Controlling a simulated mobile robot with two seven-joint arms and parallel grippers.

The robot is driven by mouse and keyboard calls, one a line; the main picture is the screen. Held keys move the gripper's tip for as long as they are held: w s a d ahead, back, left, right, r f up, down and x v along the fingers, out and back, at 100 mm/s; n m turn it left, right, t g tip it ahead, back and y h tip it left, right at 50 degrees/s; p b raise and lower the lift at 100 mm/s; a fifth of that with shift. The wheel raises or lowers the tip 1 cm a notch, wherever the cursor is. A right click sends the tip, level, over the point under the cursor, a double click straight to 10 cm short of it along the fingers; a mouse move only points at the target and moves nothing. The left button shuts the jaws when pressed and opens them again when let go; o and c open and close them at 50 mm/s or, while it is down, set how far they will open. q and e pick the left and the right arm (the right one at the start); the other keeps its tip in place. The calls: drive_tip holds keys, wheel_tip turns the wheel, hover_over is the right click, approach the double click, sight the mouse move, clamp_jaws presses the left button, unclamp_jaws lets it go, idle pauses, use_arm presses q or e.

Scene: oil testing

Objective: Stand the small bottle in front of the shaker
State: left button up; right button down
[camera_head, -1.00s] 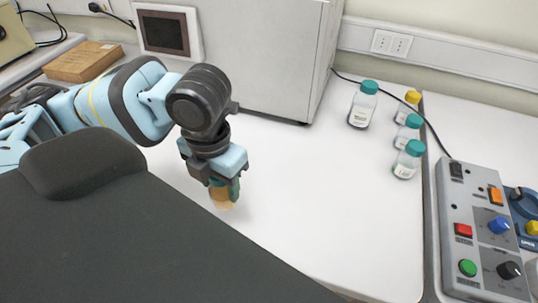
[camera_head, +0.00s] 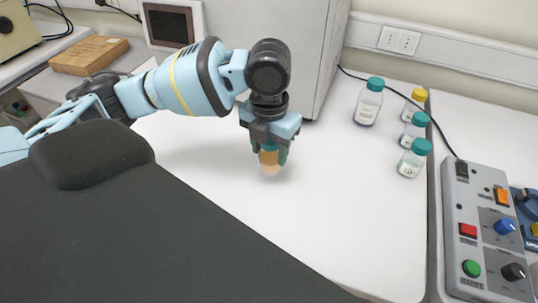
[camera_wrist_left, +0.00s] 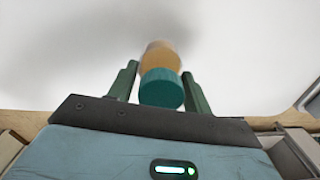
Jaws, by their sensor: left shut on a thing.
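My left gripper (camera_head: 268,148) is shut on the small bottle (camera_head: 269,168), which has a teal cap and amber contents. The bottle hangs below the fingers, roughly upright, over the white table (camera_head: 330,215). In the left wrist view the teal cap (camera_wrist_left: 161,90) sits between the two fingers, with the blurred amber body beyond it. Which thing is the shaker is not clear. A grey control box (camera_head: 485,235) with coloured buttons and knobs stands at the right, and a blue device (camera_head: 525,207) is partly cut off beside it. My right gripper is not in view.
Several capped bottles stand at the back right, including a larger teal-capped one (camera_head: 368,102) and a yellow-capped one (camera_head: 414,104). A big grey cabinet (camera_head: 310,60) is behind my left gripper. A black cable (camera_head: 437,125) runs to the control box. The table's middle is clear.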

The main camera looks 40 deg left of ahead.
sight(269, 158)
use_arm(q)
drive_tip(key=shift+f, duration=1.35)
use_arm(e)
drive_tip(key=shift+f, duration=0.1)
use_arm(q)
drive_tip(key=shift+f, duration=0.15)
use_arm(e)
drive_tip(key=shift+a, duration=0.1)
use_arm(q)
drive_tip(key=o, duration=1.1)
wheel_tip(269, 158, up, 11)
drive_tip(key=shift+p, duration=0.55)
drive_tip(key=shift+r, duration=0.65)
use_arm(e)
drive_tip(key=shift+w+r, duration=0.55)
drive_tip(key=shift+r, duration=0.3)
use_arm(q)
drive_tip(key=shift+o, duration=0.3)
